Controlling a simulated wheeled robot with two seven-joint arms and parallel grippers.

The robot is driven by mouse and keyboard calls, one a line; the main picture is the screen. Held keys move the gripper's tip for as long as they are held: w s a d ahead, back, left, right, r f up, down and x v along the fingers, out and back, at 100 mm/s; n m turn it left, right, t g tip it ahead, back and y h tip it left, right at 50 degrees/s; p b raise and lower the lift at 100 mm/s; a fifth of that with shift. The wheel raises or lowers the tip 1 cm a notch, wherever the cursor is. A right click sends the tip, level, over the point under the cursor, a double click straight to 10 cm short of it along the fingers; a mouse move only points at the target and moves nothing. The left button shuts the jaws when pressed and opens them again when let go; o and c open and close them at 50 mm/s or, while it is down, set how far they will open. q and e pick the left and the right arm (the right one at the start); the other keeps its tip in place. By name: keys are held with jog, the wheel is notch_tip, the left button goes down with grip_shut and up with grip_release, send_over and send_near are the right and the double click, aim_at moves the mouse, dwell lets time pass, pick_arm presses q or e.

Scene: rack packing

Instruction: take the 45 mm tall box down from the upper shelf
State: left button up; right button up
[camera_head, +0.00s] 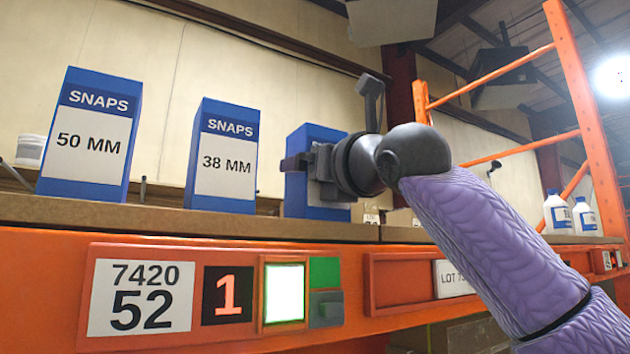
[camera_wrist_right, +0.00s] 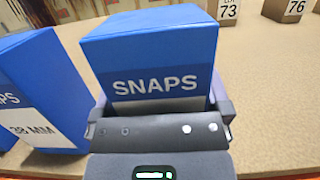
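A blue SNAPS box (camera_head: 318,133) stands on the upper shelf, third in a row. My right gripper (camera_head: 305,165) is in front of it and hides most of its label, so its size cannot be read. The right wrist view shows this box (camera_wrist_right: 150,50) between the two fingers of my right gripper (camera_wrist_right: 160,105), one along each side. I cannot tell whether they press on it. Blue SNAPS boxes marked 50 MM (camera_head: 88,142) and 38 MM (camera_head: 224,157) stand to its left. My left gripper is not in view.
The 38 MM box (camera_wrist_right: 40,90) stands close on the left. The orange shelf beam (camera_head: 50,260) with a 7420 52 label (camera_head: 140,297) runs below the boxes. White bottles (camera_head: 557,212) stand far right. Small numbered boxes (camera_wrist_right: 285,10) are behind.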

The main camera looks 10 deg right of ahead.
jog(key=c, duration=0.4)
jog(key=shift+o, duration=0.2)
jog(key=shift+r, duration=0.75)
jog(key=shift+s+d+b, duration=0.1)
jog(key=shift+s+b, duration=0.2)
jog(key=shift+s, duration=0.05)
jog(key=r+b+v, duration=0.3)
jog(key=b+v, duration=0.1)
jog(key=v, duration=1.2)
jog(key=shift+s, duration=0.35)
